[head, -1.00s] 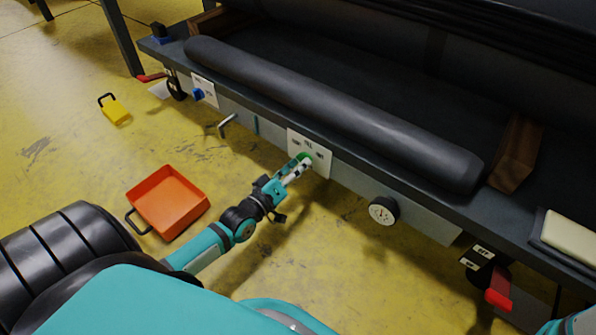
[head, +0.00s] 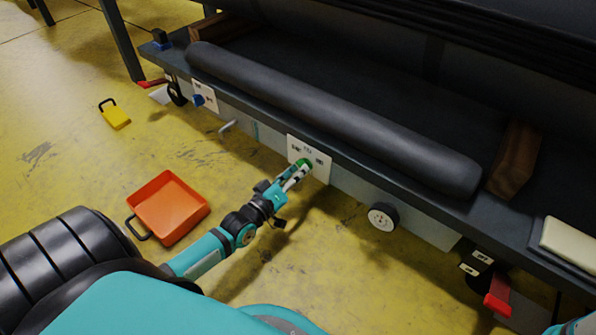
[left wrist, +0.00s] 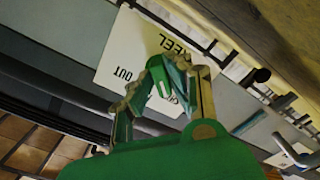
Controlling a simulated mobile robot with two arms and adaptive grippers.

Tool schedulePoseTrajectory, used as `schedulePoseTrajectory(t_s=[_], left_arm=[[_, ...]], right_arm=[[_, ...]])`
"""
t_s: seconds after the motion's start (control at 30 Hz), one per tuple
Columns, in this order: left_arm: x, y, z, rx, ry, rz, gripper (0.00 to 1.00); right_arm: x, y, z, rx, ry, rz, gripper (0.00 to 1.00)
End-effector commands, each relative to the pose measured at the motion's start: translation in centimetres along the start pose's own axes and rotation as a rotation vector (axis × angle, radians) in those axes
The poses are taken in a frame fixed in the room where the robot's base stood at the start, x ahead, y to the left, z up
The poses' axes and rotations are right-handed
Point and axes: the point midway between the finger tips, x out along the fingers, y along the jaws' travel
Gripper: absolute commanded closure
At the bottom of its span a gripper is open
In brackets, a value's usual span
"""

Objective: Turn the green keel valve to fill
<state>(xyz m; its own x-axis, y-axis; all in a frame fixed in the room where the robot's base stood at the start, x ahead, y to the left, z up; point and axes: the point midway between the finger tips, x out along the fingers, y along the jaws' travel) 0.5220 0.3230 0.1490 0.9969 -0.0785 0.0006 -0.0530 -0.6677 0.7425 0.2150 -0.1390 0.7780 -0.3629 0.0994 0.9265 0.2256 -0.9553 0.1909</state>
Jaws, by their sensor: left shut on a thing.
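The green keel valve (head: 304,163) sits on a white label plate (head: 322,172) on the front edge of the dark bench. It also shows in the left wrist view (left wrist: 157,93), where a pale line marks its face. The plate there (left wrist: 115,55) reads "KEEL" and "OUT"; other lettering is partly hidden by the fingers. My left gripper (head: 297,173) is shut on the valve, with one finger on each side of it (left wrist: 168,78). My right gripper is out of view.
A blue valve (head: 198,99) is farther left on the bench front, and a round gauge (head: 383,216) is to the right. A red-handled part (head: 498,293) hangs at lower right.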

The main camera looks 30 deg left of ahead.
Motion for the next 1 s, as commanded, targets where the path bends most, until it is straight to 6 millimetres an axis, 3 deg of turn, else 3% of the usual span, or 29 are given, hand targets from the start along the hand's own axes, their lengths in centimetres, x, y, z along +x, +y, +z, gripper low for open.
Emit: schedulePoseTrajectory(t_s=[0.6,1.0], left_arm=[[0.0,0.3,-0.3,0.463,-0.003,-0.003,1.00],[-0.1,0.1,-0.1,0.739,-0.002,-0.001,1.00]], right_arm=[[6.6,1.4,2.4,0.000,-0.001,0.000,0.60],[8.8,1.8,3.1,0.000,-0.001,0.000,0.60]])
